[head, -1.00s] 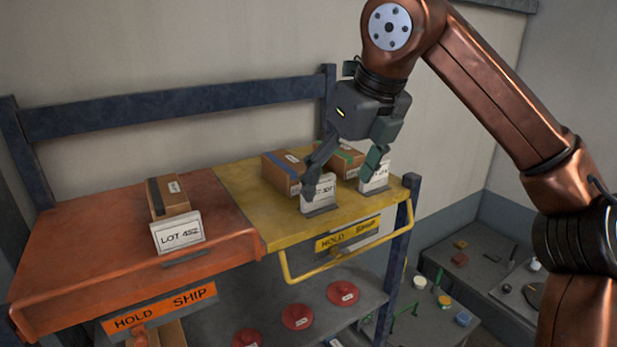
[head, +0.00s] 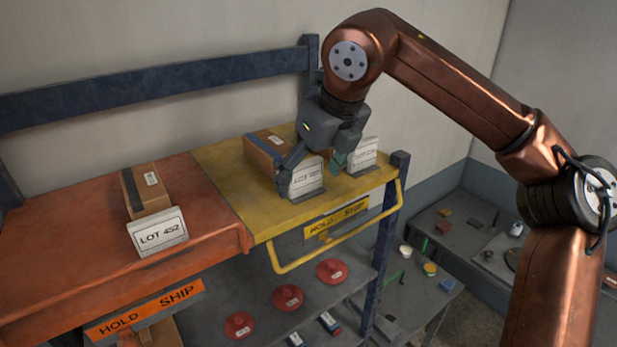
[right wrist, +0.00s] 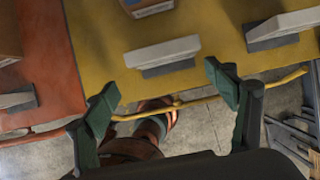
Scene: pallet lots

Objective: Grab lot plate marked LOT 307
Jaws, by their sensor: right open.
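A white lot plate (head: 308,178) stands on a grey foot near the front of the yellow shelf (head: 225,175). Its lettering reads LOT and a number that is partly covered and blurred. My right gripper (head: 311,174) is open above it, with one finger overlapping the plate's left side and the other near its right edge. In the right wrist view the same plate (right wrist: 163,52) lies ahead of and between the open fingers (right wrist: 162,80), apart from them. A second plate (head: 363,154) stands to the right, its text unclear. My left gripper is out of view.
A plate marked LOT 452 (head: 160,233) and a taped box (head: 147,190) stand on the orange shelf (head: 60,240). Another box (head: 262,152) stands behind the gripper's plate. A yellow rail (head: 330,245) runs along the front. Red discs (head: 286,297) lie on the lower shelf.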

